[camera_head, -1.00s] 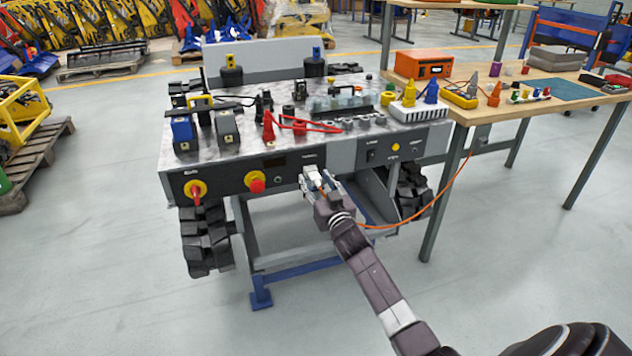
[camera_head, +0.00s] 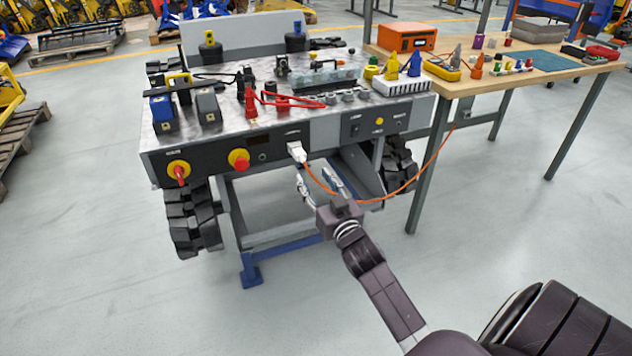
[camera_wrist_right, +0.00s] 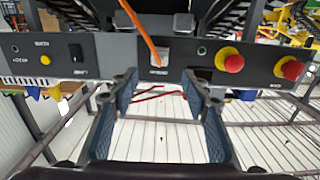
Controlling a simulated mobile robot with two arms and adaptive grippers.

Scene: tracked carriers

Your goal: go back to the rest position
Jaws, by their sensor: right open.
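My right gripper (camera_head: 319,184) is open and empty, in front of and below the front panel (camera_head: 330,133) of the tracked carrier. In the right wrist view, its two blue-padded fingers (camera_wrist_right: 160,88) stand wide apart with nothing between them. A white plug (camera_head: 297,152) with an orange cable (camera_head: 318,178) sits at the socket in the panel, apart from the fingers. The orange cable also shows in the right wrist view (camera_wrist_right: 139,30), where the panel appears upside down. My left gripper is not in view.
The carrier's top (camera_head: 222,134) bears several connectors, red leads and a grey block. A wooden workbench (camera_head: 470,84) stands to the right, and the orange cable runs towards it, behind my right gripper. Black tracks (camera_head: 192,222) flank the carrier. The floor in front is clear.

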